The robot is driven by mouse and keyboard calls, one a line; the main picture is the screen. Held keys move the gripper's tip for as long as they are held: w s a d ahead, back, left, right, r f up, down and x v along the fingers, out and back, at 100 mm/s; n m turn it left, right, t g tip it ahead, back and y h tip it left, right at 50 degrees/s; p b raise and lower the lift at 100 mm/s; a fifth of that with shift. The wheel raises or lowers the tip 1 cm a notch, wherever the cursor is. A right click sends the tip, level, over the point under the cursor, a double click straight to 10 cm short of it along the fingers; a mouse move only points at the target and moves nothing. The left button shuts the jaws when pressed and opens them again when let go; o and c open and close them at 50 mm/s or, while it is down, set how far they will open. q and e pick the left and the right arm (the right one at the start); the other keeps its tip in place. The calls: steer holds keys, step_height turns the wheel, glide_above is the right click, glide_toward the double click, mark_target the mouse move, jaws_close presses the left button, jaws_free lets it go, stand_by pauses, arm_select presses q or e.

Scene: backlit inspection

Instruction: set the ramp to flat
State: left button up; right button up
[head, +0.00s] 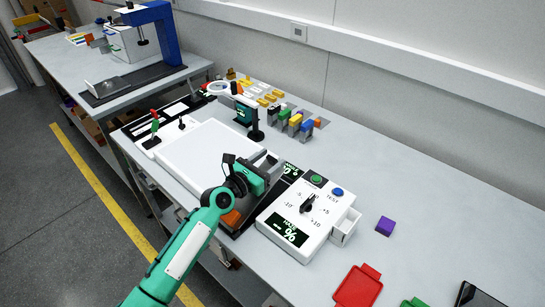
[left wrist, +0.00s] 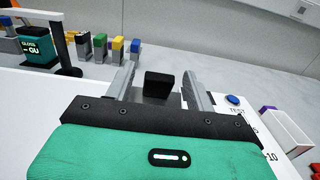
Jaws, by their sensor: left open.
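The white control box (head: 285,222) carries a dial marked with plus and minus 5 and 10. Its black knob (head: 308,202) runs slantwise across the dial; which end points is too small to tell. A dark display (head: 289,233) with a percent sign is on the box's near face. My left gripper (head: 268,163) is open at the left side of the box, apart from the knob. The left wrist view shows its two fingers (left wrist: 158,92) with a black block (left wrist: 157,84) between them and a gap on each side. I cannot tell what that block belongs to.
The box also has a green button (head: 316,179), a blue TEST button (head: 337,191) and an open white drawer (head: 345,226). A white panel (head: 205,155) lies left of my gripper. Coloured blocks (head: 295,122) stand behind. A purple cube (head: 385,225) and red tray (head: 358,287) lie right.

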arm_select(q)
steer(key=shift+x, duration=0.9)
steer(key=c, duration=1)
jaws_close()
steer(key=shift+p, duration=0.35)
steer(key=f+g+y+p, duration=0.1)
steer(key=f+p, duration=0.1)
steer(key=p, duration=0.1)
steer(key=w+d+f+g+y+p, duration=0.1)
steer(key=f+p, duration=0.1)
steer(key=p, duration=0.1)
steer(key=w+f+p, duration=0.1)
steer(key=f+p, duration=0.1)
steer(key=p, duration=0.1)
steer(key=shift+d+f+g+y, duration=0.3)
steer(key=shift+d+g+y, duration=0.1)
steer(key=shift+f+p, duration=0.35)
steer(key=shift+f, duration=0.35)
